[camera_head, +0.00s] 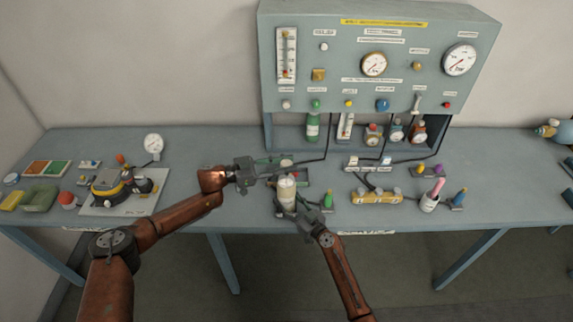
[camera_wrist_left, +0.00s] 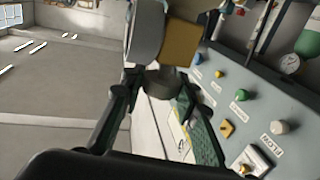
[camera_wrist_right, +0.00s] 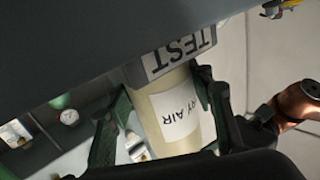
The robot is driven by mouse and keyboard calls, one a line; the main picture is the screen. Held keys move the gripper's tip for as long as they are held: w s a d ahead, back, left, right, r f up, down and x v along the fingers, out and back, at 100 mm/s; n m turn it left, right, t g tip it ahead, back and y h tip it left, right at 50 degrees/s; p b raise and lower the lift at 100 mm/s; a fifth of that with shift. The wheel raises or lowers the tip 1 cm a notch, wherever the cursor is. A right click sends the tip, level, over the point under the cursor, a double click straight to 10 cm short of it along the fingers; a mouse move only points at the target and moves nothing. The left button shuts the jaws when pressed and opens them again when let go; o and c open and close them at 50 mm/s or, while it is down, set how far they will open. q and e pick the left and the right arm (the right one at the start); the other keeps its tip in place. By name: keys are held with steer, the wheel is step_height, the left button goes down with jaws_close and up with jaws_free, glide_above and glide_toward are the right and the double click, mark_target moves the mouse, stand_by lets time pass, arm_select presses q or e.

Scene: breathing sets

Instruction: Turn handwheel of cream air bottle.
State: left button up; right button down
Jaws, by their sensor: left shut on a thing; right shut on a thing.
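The cream air bottle (camera_head: 287,192) stands upright near the front edge of the bench. In the right wrist view the bottle (camera_wrist_right: 175,110) has a white label ending in "RY AIR". My right gripper (camera_head: 302,209) is shut on its body, with one finger on each side. My left gripper (camera_head: 272,171) reaches in from the left at the bottle's top. In the left wrist view a dark round piece (camera_wrist_left: 164,82), seemingly the handwheel, lies between its fingers, with a tan block beyond. The fingers partly hide the handwheel in the head view.
A grey block marked TEST (camera_wrist_right: 172,62) is beside the bottle. A green item (camera_head: 327,199) stands close on the right, then a yellow manifold (camera_head: 377,197) and a white cup (camera_head: 430,202). A gauge panel (camera_head: 375,65) rises behind. A regulator board (camera_head: 118,200) lies left.

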arm_select(q)
steer(key=shift+f+n+t, duration=0.1)
steer(key=shift+n+t, duration=0.2)
steer(key=shift+t, duration=0.1)
steer(key=n+t+y, duration=0.1)
steer(key=t, duration=0.1)
steer(key=n+t+y, duration=0.1)
steer(key=n+t, duration=0.1)
steer(key=shift+s+d, duration=0.15)
steer(key=shift+s, duration=0.05)
steer(key=n+t+y, duration=0.1)
steer(key=t, duration=0.1)
steer(key=n+t+y, duration=0.2)
steer(key=shift+d, duration=0.2)
steer(key=shift+w+a+r+n+t+y, duration=0.1)
steer(key=shift+n+t+y, duration=0.7)
steer(key=shift+y, duration=0.35)
steer(key=shift+w+a+r+n+t+y, duration=0.1)
steer(key=shift+n+t+y, duration=0.5)
steer(key=shift+n+y, duration=0.5)
steer(key=shift+w+a+r+n+t+y, duration=0.1)
steer(key=shift+n+t+y, duration=0.6)
steer(key=shift+y, duration=0.55)
steer(key=shift+f+n+y, duration=0.1)
steer(key=shift+n+y, duration=0.3)
steer(key=shift+y, duration=0.3)
steer(key=shift+s, duration=0.1)
steer(key=o, duration=1.2)
